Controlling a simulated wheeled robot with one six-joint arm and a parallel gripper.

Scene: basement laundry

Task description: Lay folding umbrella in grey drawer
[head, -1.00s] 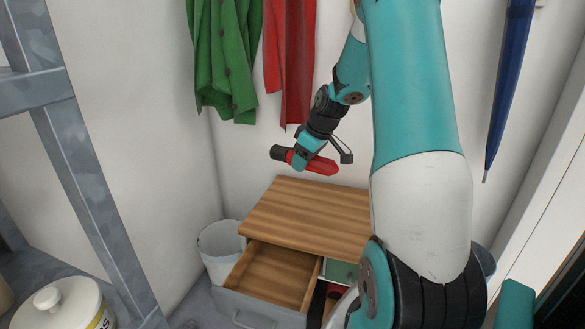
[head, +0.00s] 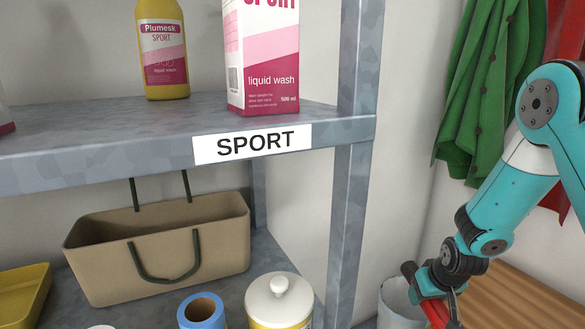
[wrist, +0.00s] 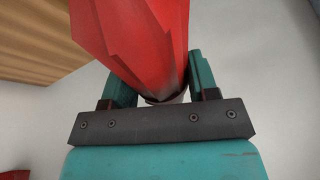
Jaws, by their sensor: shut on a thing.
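The folding umbrella (head: 438,314) is red and shows at the lower right of the head view, cut by the bottom edge. My gripper (head: 433,287) is shut on it. In the wrist view the umbrella (wrist: 140,40) sits between the two teal fingers of my gripper (wrist: 163,85) and extends toward the top of the picture. The umbrella is in the air beside the wooden top (head: 515,300) of the drawer unit. The grey drawer is out of the head view now, so I cannot see inside it.
A metal shelf (head: 100,170) labelled SPORT fills the left, bearing a yellow bottle (head: 163,50) and a pink-and-white carton (head: 262,60). Below are a beige basket (head: 160,240), a blue roll (head: 202,310) and a lidded jar (head: 280,300). A white bin (head: 393,305) stands near my gripper. A green coat (head: 480,90) hangs behind.

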